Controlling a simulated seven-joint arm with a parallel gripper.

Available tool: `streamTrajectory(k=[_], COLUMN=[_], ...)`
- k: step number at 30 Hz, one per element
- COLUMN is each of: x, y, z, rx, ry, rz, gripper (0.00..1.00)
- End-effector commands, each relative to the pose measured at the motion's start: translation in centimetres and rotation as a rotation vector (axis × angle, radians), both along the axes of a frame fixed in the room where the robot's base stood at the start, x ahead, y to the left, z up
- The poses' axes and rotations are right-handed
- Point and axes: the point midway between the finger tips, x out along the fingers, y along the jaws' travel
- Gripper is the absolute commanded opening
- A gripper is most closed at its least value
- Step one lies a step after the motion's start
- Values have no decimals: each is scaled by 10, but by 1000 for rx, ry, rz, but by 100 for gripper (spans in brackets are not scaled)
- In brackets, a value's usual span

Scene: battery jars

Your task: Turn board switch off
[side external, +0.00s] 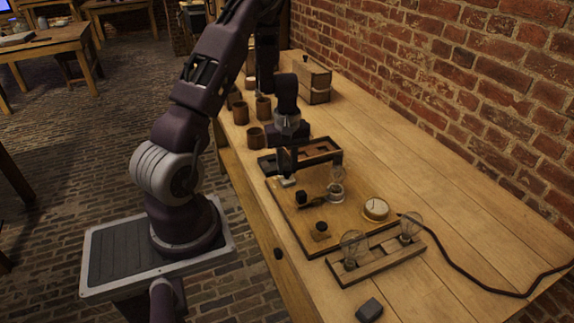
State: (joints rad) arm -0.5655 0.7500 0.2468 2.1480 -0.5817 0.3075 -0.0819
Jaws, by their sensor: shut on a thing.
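A flat wooden board (285,208) lies on the bench and carries small fittings. A dark block with a short lever (302,197) sits near its left edge, and a dark knob (320,231) sits near its front corner. I cannot tell for sure which fitting is the switch. My gripper (287,173) is low over the back left part of the board, by a small pale fitting (288,183). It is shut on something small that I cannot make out. A brown wooden frame (318,148) is right beside my gripper, and the fingertips are partly hidden.
A round pale dial (375,208) and a glass bulb (337,189) are on the board. A wooden strip (378,262) with two bulbs stands in front. Brown jars (256,138) and a wooden box (316,82) stand behind. The bench's right side is mostly clear, except for a black cable (480,285).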

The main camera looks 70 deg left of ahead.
Motion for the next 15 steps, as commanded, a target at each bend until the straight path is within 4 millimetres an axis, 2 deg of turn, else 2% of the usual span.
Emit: streamTrajectory(k=[4,5,7,15], x=[1,1,1,0], y=[1,1,1,0], z=[1,1,1,0], rx=[3,3,2,1], ry=[-4,-4,-3,-1], rz=[2,1,1,0], gripper=[0,29,43,45])
